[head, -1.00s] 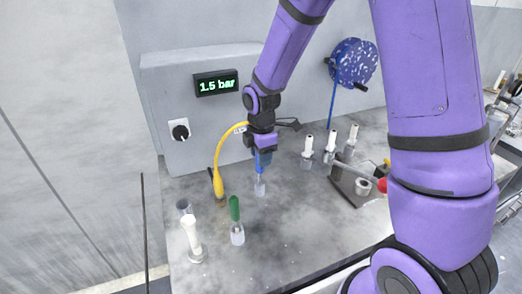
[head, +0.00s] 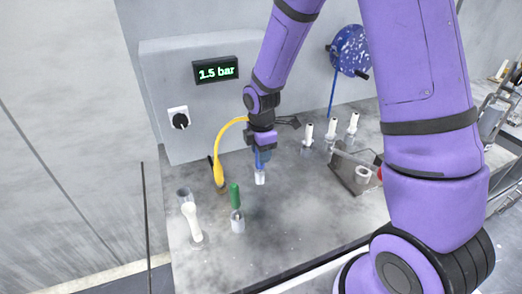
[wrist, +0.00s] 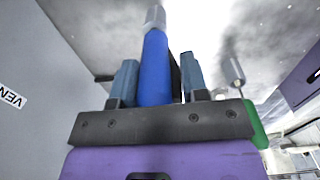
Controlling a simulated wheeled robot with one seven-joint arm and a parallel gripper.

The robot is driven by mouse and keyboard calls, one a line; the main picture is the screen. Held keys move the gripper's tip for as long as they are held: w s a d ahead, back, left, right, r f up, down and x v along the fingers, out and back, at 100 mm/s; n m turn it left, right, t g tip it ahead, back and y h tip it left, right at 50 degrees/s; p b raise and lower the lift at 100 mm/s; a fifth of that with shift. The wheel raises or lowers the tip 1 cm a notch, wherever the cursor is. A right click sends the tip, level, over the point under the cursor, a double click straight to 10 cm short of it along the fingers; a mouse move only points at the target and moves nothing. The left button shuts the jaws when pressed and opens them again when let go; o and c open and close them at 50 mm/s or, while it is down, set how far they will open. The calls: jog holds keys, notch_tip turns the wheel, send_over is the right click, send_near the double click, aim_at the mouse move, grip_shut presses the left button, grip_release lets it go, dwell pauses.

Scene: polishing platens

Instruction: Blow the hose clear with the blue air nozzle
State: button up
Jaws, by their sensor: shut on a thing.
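My gripper (head: 262,150) is shut on the blue air nozzle (wrist: 156,68), which points down in the head view. The nozzle's lower end meets a small pale grey cup (head: 260,178) on the bench; I cannot tell whether it is seated inside. In the wrist view, a grey tip or cup (wrist: 155,17) shows at the nozzle's end. A yellow curved tube (head: 218,165) with a thick lower end hangs left of my gripper. It may be the hose, but I cannot tell. A thin blue line (head: 332,98) hangs from a blue reel (head: 350,50) at the back.
A green nozzle (head: 235,194) stands in a cup (head: 238,224). A display (head: 216,70) reads 1.5 bar. The front middle bench is clear.

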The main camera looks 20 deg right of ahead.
jog(key=o, duration=1.3)
notch_tip(320, 180, up, 11)
jog(key=shift+s+f, duration=0.1)
jog(key=shift+s, duration=0.05)
jog(key=shift+s+r, duration=0.1)
jog(key=shift+r, duration=0.15)
jog(key=s+d+r+m+t, duration=0.1)
jog(key=s+d+r+m, duration=0.1)
jog(key=s+r+m, duration=0.4)
jog(key=s+d+r+m+t, duration=0.2)
jog(key=s+r+m, duration=0.4)
jog(key=s, duration=0.4)
jog(key=s+d+r+m+t, duration=0.1)
jog(key=s+d+r+m, duration=0.2)
jog(key=s+r+m, duration=0.3)
jog(key=shift+s+r+t, duration=0.15)
jog(key=shift+s+t, duration=0.05)
jog(key=shift+s, duration=0.45)
jog(key=shift+s+r+t, duration=0.15)
jog(key=shift+s+t, duration=0.05)
jog(key=shift+s, duration=0.45)
